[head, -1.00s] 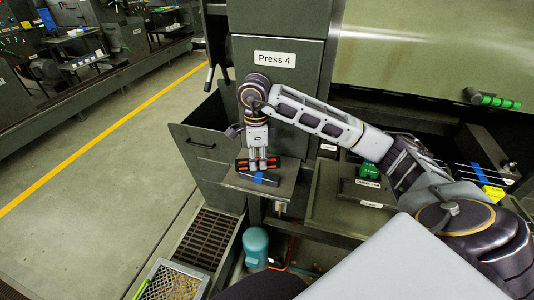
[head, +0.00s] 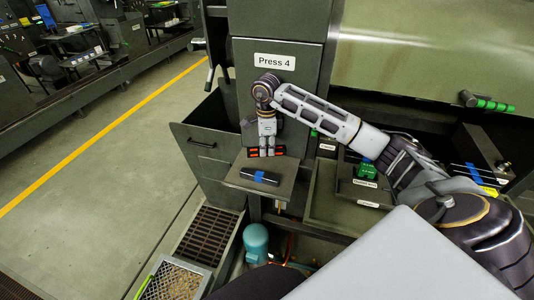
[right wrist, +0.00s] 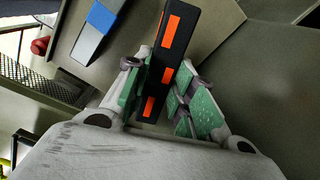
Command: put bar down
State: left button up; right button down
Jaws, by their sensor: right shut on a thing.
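A black bar with orange-red marks (right wrist: 172,48) stands between the fingers of my right gripper (right wrist: 160,95) in the right wrist view. The right gripper (head: 267,153) is shut on this bar. In the head view, the bar's marked ends (head: 280,149) show on both sides of the fingers, while its middle is hidden behind them. The bar is at the back of a small shelf (head: 238,178); I cannot tell whether it touches the shelf. A second dark bar with a blue band (head: 260,177) lies on the shelf in front, apart from the gripper. My left gripper is not in view.
The shelf juts out below the "Press 4" label (head: 274,61). An open dark bin (head: 203,140) is left of it. A floor grate (head: 210,233) and a teal motor (head: 255,243) are below. A green block (head: 367,170) sits to the right.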

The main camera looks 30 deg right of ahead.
aim_at(267, 154)
jog(key=shift+f, duration=0.15)
jog(key=shift+f+p, duration=0.45)
jog(key=shift+f, duration=1.15)
jog(key=shift+w+d+f, duration=0.1)
jog(key=shift+f, duration=0.15)
jog(key=shift+f, duration=0.25)
jog(key=c, duration=1.2)
grip_release()
jog(key=shift+r, duration=0.15)
